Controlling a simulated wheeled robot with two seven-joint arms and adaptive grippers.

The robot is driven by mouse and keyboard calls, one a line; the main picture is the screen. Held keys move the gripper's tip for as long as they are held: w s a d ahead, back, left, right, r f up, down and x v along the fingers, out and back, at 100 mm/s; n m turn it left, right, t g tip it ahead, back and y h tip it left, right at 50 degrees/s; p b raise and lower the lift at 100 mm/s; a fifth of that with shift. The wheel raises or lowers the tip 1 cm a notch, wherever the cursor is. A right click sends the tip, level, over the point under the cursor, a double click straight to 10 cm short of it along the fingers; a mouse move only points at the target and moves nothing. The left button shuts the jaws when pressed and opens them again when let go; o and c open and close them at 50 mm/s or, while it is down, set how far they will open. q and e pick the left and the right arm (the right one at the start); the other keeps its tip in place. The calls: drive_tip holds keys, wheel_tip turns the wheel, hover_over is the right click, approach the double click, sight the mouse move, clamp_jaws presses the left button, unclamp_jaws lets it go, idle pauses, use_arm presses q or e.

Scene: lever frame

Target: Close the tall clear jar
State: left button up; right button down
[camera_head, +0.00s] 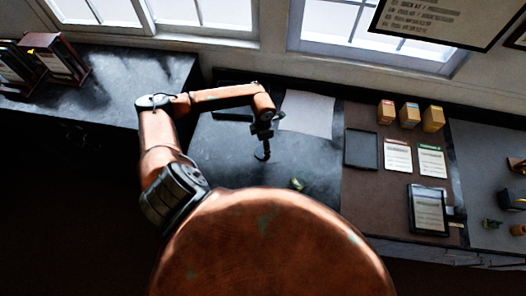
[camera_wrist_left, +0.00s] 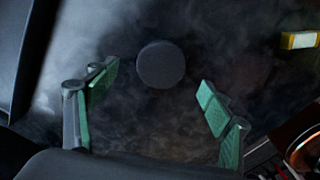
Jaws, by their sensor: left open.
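My left gripper (camera_head: 263,132) points down over the dark counter, its green-padded fingers spread open in the left wrist view (camera_wrist_left: 158,78). A dark round disc (camera_wrist_left: 160,64) shows in that view just beyond and between the fingertips, with nothing gripping it. It looks like a jar lid seen from above, but I cannot tell if it lies on a jar. In the head view a small dark shape (camera_head: 262,154) sits right under the gripper. I cannot make out clear jar walls in either view. My right gripper is out of view.
A small yellow item (camera_head: 297,184) lies on the counter (camera_head: 315,160) near the front; a yellow and white item (camera_wrist_left: 300,40) shows in the wrist view. A white sheet (camera_head: 307,113) lies behind the gripper. A dark tray (camera_head: 361,149), cards and small boxes (camera_head: 409,115) are to the right.

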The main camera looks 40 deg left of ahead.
sight(262, 150)
use_arm(q)
drive_tip(key=shift+w+f, duration=0.1)
drive_tip(key=shift+f+p, duration=0.25)
drive_tip(key=shift+p, duration=0.05)
drive_tip(key=f, duration=0.1)
drive_tip(key=f+p, duration=0.1)
drive_tip(key=f, duration=0.1)
drive_tip(key=shift+s+f+p, duration=0.25)
drive_tip(key=shift+s+p, duration=0.05)
drive_tip(key=shift+p, duration=0.1)
drive_tip(key=shift+f, duration=0.5)
drive_tip(key=shift+c, duration=0.4)
drive_tip(key=c, duration=0.9)
